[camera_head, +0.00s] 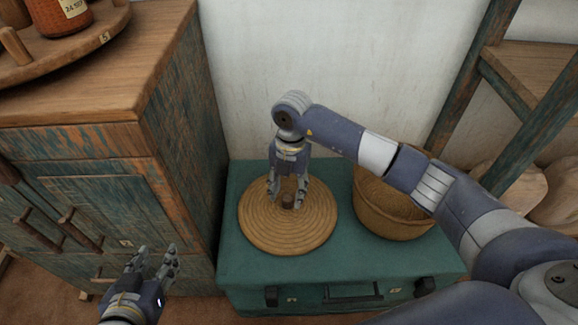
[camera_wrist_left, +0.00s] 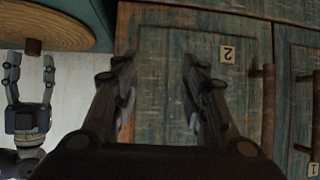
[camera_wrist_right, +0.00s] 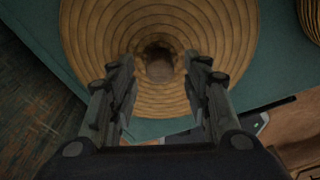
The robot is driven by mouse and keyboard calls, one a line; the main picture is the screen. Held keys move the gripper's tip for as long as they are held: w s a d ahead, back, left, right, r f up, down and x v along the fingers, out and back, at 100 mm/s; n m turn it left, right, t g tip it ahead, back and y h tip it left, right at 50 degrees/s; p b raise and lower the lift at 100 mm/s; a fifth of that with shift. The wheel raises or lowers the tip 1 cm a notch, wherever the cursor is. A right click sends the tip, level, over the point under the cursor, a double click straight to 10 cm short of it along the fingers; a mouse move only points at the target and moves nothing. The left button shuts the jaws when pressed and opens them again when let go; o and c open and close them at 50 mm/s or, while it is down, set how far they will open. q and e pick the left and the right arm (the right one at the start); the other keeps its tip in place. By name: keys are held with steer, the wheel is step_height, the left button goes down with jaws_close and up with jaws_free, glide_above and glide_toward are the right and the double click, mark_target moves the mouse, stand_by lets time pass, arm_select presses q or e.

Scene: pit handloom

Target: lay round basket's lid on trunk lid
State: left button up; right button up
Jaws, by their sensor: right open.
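The round basket's lid (camera_head: 265,232), a coiled tan disc with a small brown knob (camera_head: 288,201), lies flat on the green trunk lid (camera_head: 335,262), left of the basket. My right gripper (camera_head: 288,196) points down over the knob with its fingers open. In the right wrist view the knob (camera_wrist_right: 159,66) sits between and beyond the open fingertips (camera_wrist_right: 160,70). The round basket (camera_head: 395,220) stands open on the trunk's right part, partly behind my right arm. My left gripper (camera_head: 158,262) is open and empty in front of the cabinet; the left wrist view shows its parted fingers (camera_wrist_left: 158,65).
A worn wooden cabinet (camera_head: 110,205) with handles stands left of the trunk, with a turntable (camera_head: 75,55) and bottles on top. A shelf frame (camera_head: 480,95) stands at the right. A white wall (camera_head: 335,60) is behind the trunk.

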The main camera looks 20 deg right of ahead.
arm_select(q)
steer(key=s+a+f+g+y+p, duration=0.1)
steer(key=s+a+f+g, duration=0.2)
steer(key=s, duration=0.6)
step_height(320, 180, down, 3)
steer(key=g, duration=0.2)
steer(key=shift+s+a+g+y+p, duration=0.2)
steer(key=shift+s+g+y+p, duration=0.1)
steer(key=shift+s+p, duration=0.1)
arm_select(e)
step_height(320, 180, up, 9)
steer(key=shift+w+d+r, duration=0.2)
steer(key=shift+w+d, duration=0.15)
steer(key=shift+w, duration=0.05)
